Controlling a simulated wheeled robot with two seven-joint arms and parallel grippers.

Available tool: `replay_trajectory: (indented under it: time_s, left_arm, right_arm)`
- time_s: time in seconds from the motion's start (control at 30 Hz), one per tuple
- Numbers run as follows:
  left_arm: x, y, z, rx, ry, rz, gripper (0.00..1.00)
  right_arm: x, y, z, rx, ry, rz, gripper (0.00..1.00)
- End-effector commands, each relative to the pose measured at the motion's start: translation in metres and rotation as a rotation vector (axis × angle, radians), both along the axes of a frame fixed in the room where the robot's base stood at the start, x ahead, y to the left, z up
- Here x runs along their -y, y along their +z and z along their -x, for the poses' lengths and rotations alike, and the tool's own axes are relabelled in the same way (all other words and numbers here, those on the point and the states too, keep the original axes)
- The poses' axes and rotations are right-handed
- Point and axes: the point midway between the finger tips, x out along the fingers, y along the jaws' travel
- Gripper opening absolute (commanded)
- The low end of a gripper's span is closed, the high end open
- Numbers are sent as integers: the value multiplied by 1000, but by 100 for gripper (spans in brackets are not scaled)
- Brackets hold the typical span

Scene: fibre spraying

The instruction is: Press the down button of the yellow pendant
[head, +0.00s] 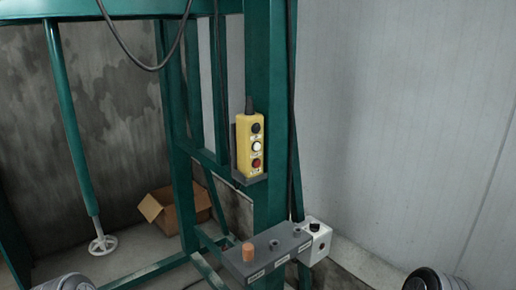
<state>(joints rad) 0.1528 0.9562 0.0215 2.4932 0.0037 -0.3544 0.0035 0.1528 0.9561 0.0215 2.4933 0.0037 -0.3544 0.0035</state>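The yellow pendant (243,152) hangs upright in a dark holder on the green post, near the middle of the head view. Small labels sit by the buttons, too small to read. Neither of my grippers shows. Only rounded grey and black parts, seemingly of my arms, show at the bottom left and bottom right edges, well apart from the pendant.
A green post (267,70) stands behind. An open cardboard box (178,212) lies at the back left. The right side is clear before the wall.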

Motion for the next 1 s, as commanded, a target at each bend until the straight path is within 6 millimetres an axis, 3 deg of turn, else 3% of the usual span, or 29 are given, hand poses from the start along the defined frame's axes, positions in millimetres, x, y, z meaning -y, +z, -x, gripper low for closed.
replay_trajectory:
  time_s: [0.47,1.0]
  left_arm:
    - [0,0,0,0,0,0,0]
    - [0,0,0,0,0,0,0]
  right_arm:
    - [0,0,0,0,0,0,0]
    - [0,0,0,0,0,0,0]
